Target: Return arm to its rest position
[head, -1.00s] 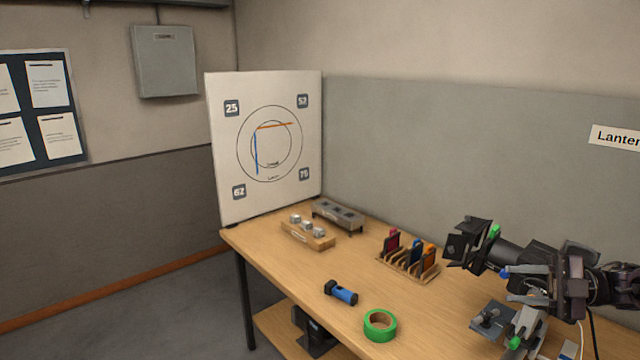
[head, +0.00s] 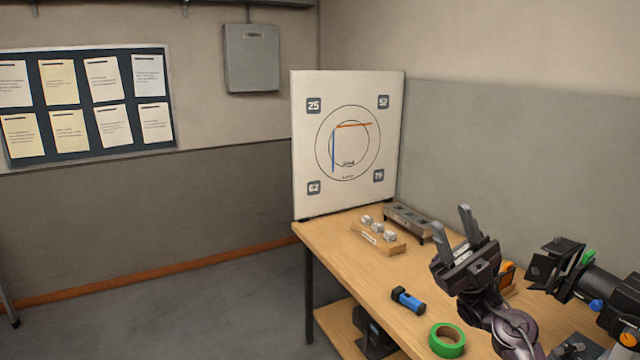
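My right gripper (head: 454,228) is raised over the right part of the table, its two fingers apart and pointing up, with nothing between them. Its arm comes in from the bottom right. The black lantern (head: 604,290) with barn doors, a green knob (head: 588,257) and a blue knob (head: 597,306) stands to the right of the gripper, cut off by the picture edge. My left gripper is not in view.
The wooden table (head: 345,247) holds a blue flashlight (head: 408,300), green tape (head: 447,341), a wooden block with metal pieces (head: 379,237) and a grey block (head: 408,219). My gripper mostly hides the rack. A white target board (head: 345,185) stands behind.

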